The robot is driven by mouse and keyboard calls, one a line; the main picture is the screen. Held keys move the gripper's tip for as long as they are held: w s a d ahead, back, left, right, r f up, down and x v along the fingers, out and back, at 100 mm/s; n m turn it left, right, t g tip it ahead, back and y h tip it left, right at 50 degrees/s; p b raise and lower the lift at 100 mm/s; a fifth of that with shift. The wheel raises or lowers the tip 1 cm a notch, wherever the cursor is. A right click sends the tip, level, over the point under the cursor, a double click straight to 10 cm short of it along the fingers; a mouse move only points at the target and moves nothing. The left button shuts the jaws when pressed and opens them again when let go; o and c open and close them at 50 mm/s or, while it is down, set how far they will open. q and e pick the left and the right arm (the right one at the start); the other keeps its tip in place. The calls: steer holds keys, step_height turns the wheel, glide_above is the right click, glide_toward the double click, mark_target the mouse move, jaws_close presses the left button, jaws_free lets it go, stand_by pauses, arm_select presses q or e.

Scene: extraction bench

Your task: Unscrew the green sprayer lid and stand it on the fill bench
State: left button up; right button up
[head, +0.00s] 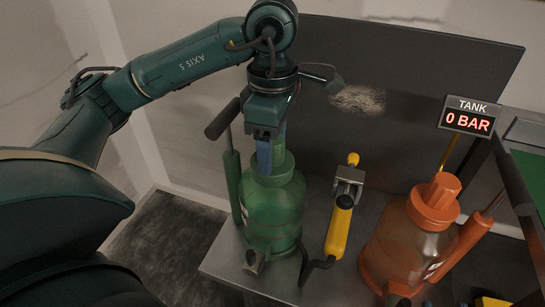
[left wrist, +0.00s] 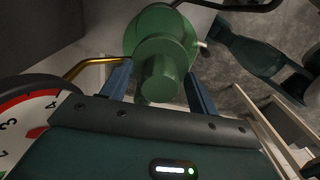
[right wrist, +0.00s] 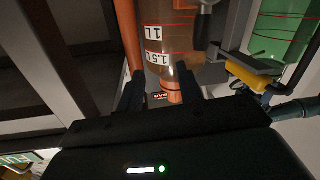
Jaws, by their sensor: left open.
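The green sprayer (head: 272,212) stands upright on the grey fill bench (head: 225,264) in the head view. Its green lid (head: 279,147) is on top, partly hidden behind a blue finger of my left gripper (head: 266,158). In the left wrist view, the lid (left wrist: 157,76) lies between the two spread blue fingers of the left gripper (left wrist: 155,92), with the tank's shoulder beyond it. I cannot tell whether either finger touches the lid. My right gripper (right wrist: 158,90) shows only in the right wrist view, its dark fingers apart, with the orange sprayer (right wrist: 176,52) beyond.
A yellow-handled wand (head: 338,232) stands between the green and orange sprayers (head: 405,240). A sign (head: 468,116) reads "TANK 0 BAR". A dark panel (head: 400,90) rises behind the bench. A dial gauge (left wrist: 30,115) and brass pipe (left wrist: 92,66) are beside the left gripper.

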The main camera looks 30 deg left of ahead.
arm_select(q)
steer(key=shift+f+m+b, duration=0.2)
steer(key=shift+m+b, duration=0.45)
steer(key=shift+m, duration=0.35)
steer(key=shift+r+m, duration=0.1)
steer(key=shift+m, duration=0.7)
steer(key=m, duration=0.4)
steer(key=shift+r+m+b, duration=0.1)
steer(key=shift+m+b, duration=0.2)
steer(key=shift+b, duration=0.05)
steer(key=m, duration=0.6)
steer(key=shift+b, duration=0.3)
steer(key=m, duration=0.9)
steer(key=shift+b, duration=0.35)
steer(key=m, duration=0.4)
steer(key=shift+c, duration=0.4)
